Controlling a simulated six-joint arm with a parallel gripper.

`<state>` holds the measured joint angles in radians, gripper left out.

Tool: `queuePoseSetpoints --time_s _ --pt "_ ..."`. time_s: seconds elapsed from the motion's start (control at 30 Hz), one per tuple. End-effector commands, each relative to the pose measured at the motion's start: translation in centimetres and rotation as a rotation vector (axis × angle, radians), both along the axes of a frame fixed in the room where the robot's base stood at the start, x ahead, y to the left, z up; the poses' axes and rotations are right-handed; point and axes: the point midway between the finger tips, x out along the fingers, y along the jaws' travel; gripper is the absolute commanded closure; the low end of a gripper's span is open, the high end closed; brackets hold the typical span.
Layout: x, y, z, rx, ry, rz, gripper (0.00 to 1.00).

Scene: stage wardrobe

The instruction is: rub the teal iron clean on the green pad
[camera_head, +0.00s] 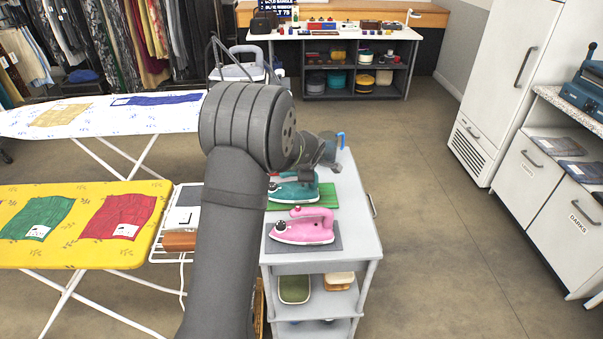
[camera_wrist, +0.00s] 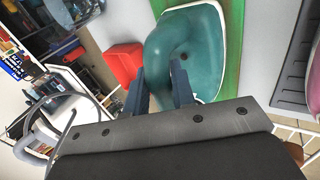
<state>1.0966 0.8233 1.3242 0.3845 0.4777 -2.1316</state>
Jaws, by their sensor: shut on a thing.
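The teal iron (camera_head: 290,191) sits over the green pad (camera_head: 323,195) on top of the grey trolley (camera_head: 352,222). My gripper (camera_head: 306,176) is at the iron's handle, partly hidden behind my own arm in the head view. In the wrist view, the two fingers of my gripper (camera_wrist: 161,90) are on either side of the teal iron's handle (camera_wrist: 165,52), shut on it. The green pad shows beside the iron (camera_wrist: 231,45). The iron's soleplate is hidden, and I cannot tell whether it presses on the pad.
A pink iron (camera_head: 304,229) rests on a dark grey pad (camera_head: 331,240) at the trolley's near end. A yellow ironing board (camera_head: 70,250) is to the left. Open floor (camera_head: 440,230) lies to the right.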

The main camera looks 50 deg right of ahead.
Motion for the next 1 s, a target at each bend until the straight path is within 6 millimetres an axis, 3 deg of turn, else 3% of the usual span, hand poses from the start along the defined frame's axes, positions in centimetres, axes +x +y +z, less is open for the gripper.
queuePoseSetpoints --time_s 0.37,0.47,1.0 --pt "-1.8 -2.0 0.1 -0.001 0.001 -0.001 1.0" --pt "-1.7 -2.1 2.5 -0.006 -0.002 -0.001 1.0" --pt "-1.7 -2.1 6.6 -0.004 -0.001 -0.001 1.0"
